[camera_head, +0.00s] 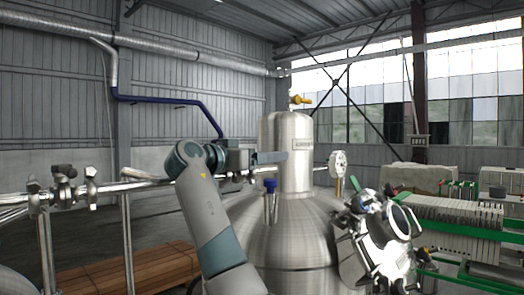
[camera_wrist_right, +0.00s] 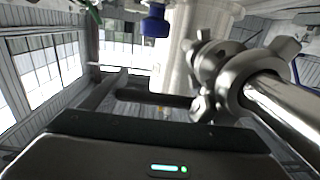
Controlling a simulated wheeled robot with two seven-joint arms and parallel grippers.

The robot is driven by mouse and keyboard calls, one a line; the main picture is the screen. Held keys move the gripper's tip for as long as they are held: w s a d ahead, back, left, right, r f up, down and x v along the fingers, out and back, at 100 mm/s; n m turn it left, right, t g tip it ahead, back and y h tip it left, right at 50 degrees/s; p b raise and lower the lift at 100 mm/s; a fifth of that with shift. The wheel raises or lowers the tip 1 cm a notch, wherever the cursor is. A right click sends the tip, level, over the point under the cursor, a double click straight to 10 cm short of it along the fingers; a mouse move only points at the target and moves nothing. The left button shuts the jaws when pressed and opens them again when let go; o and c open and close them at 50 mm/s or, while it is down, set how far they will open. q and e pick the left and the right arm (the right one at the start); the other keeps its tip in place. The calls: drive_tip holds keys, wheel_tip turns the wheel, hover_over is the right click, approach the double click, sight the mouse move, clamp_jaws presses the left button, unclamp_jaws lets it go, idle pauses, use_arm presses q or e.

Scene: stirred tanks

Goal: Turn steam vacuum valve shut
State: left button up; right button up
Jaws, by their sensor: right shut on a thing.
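My right arm rises from the bottom middle of the head view. Its gripper (camera_head: 268,158) is level with the metal pipe, in front of the tank's neck. In the right wrist view the jaws (camera_wrist_right: 150,98) are shut on a dark bar, apparently the steam vacuum valve's handle. The gripper hides most of the valve, so how far it is turned cannot be told. A steel pipe clamp (camera_wrist_right: 215,75) is close beside the jaws on the right. My left gripper is not in view.
The steel tank (camera_head: 292,220) stands just beyond the gripper. A blue-capped fitting (camera_head: 270,190) is close below it and also shows in the wrist view (camera_wrist_right: 155,22). A horizontal pipe (camera_head: 130,184) runs left. A gauge (camera_head: 338,163) and shiny manway (camera_head: 385,235) are right.

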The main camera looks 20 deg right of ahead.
drive_tip(key=shift+s+a+m+g, duration=0.1)
drive_tip(key=shift+s+m+g, duration=0.05)
drive_tip(key=shift+m+g, duration=0.2)
drive_tip(key=shift+h, duration=0.3)
drive_tip(key=o, duration=1.5)
drive_tip(key=shift+a, duration=0.1)
drive_tip(key=shift+b+v, duration=2.5)
drive_tip(key=shift+v, duration=3.35)
drive_tip(key=shift+a, duration=0.1)
